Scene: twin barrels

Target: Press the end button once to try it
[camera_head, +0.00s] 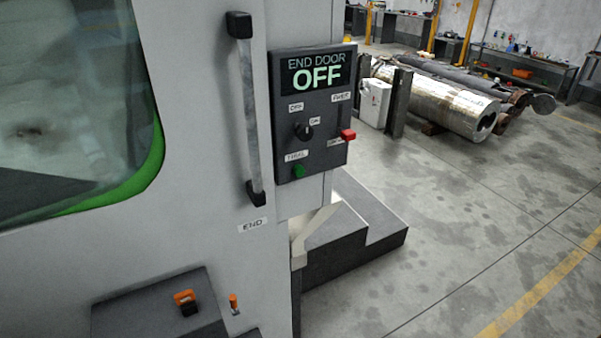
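A dark control panel (280,100) is fixed to the pale machine right of the door handle. Its lit display (315,74) reads END DOOR OFF. Below are a black rotary knob (303,131) between small labels, a red button (348,134) at the right edge, and a green button (298,171) at lower left. The small labels by the buttons are too blurred to read surely, so I cannot tell which button is called end. A label reading END (252,225) sits on the door below the handle. Neither of my grippers is in view.
The vertical door handle (252,120) stands out just left of the panel. A dark console (130,318) with orange-topped controls (184,297) is at lower left. A dark stepped block (365,225) is below the panel. Open floor (460,220) lies to the right.

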